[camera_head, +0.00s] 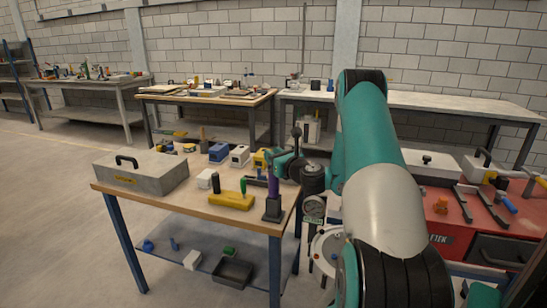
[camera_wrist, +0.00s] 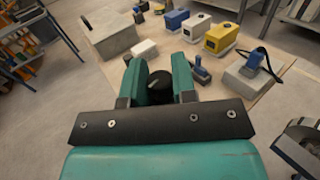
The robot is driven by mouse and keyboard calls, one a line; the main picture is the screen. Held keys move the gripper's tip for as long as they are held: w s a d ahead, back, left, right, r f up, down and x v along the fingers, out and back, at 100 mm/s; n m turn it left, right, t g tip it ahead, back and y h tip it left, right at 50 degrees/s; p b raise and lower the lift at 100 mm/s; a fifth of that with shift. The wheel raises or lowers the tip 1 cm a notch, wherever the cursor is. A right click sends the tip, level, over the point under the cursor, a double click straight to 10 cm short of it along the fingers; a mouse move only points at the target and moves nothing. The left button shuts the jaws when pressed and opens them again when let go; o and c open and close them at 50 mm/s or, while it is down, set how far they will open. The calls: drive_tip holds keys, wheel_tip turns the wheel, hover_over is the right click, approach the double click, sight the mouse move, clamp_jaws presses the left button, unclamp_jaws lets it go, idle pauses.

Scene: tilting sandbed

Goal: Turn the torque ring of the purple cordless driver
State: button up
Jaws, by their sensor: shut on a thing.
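The purple cordless driver (camera_head: 273,190) stands upright on its black base near the right front edge of the wooden table (camera_head: 180,202). My gripper (camera_head: 281,161) is at the driver's top end, and its teal fingers hide most of the head there. In the wrist view, the two fingers of my gripper (camera_wrist: 159,72) are on either side of a dark round part (camera_wrist: 158,86) with a small pale mark. They are shut on this part, which appears to be the torque ring. The purple body is hidden in the wrist view.
A yellow block (camera_head: 231,201) with a black and a green upright is left of the driver. A grey toolbox (camera_head: 140,178) fills the table's left end. Blue (camera_head: 218,153), white (camera_head: 239,156) and yellow boxes stand behind. A red cart (camera_head: 459,219) is at right.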

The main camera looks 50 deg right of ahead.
drive_tip(key=n+y, duration=0.2)
drive_tip(key=shift+d+r+y, duration=0.1)
drive_tip(key=shift+y, duration=0.3)
drive_tip(key=y, duration=0.1)
drive_tip(key=n+y+b, duration=0.1)
drive_tip(key=shift+f+n+y, duration=0.2)
drive_tip(key=shift+n+y, duration=0.1)
drive_tip(key=shift+y, duration=0.1)
drive_tip(key=n+y+b, duration=0.1)
drive_tip(key=y+b, duration=0.1)
drive_tip(key=b, duration=0.4)
drive_tip(key=shift+f, duration=0.2)
drive_tip(key=shift+r+n+y+b, duration=0.15)
drive_tip(key=shift+n+y+b, duration=0.35)
drive_tip(key=shift+b, duration=0.75)
drive_tip(key=shift+r, duration=0.25)
drive_tip(key=o, duration=0.9)
drive_tip(key=shift+f+b, duration=0.1)
drive_tip(key=shift+b, duration=0.25)
